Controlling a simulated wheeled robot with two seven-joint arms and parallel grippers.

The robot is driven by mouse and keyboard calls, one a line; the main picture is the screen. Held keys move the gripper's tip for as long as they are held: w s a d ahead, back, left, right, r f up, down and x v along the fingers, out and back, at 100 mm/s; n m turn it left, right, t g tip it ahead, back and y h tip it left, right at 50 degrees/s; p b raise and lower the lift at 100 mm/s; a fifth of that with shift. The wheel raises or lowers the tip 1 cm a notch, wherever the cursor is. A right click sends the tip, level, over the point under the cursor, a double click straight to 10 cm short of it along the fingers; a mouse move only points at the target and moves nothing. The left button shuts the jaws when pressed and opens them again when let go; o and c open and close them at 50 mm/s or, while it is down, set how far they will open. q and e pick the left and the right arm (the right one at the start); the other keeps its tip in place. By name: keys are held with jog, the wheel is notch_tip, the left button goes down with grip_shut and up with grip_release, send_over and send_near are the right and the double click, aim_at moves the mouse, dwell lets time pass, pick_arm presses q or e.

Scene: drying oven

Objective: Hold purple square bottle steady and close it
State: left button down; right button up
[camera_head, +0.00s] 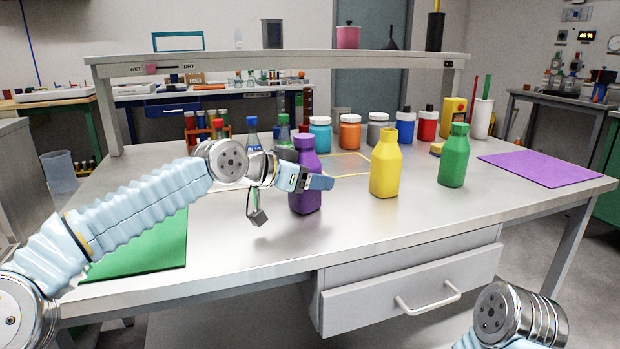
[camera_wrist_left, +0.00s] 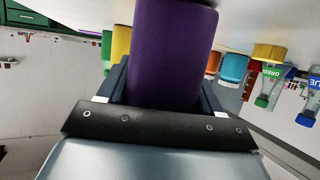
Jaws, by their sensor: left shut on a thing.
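The purple square bottle (camera_head: 306,165) stands about upright on the metal bench. Only a link of my right arm shows at the lower right of the head view; the right gripper is outside the picture.
A yellow bottle (camera_head: 385,170) and a green bottle (camera_head: 454,158) stand to the right. Several lidded jars, such as the orange one (camera_head: 350,133), line the back under a raised shelf (camera_head: 270,59). A green mat (camera_head: 150,240) and a purple mat (camera_head: 540,167) lie on the bench; its front middle is clear.

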pick_arm(q)
jog(key=shift+f, duration=0.2)
jog(key=shift+c, duration=0.9)
grip_release()
jog(key=shift+r, duration=0.1)
jog(key=shift+r, duration=0.2)
jog(key=shift+s+a, duration=0.15)
jog(key=shift+a, duration=0.1)
jog(key=b+v, duration=0.2)
jog(key=v, duration=0.9)
jog(key=shift+s+r, duration=0.2)
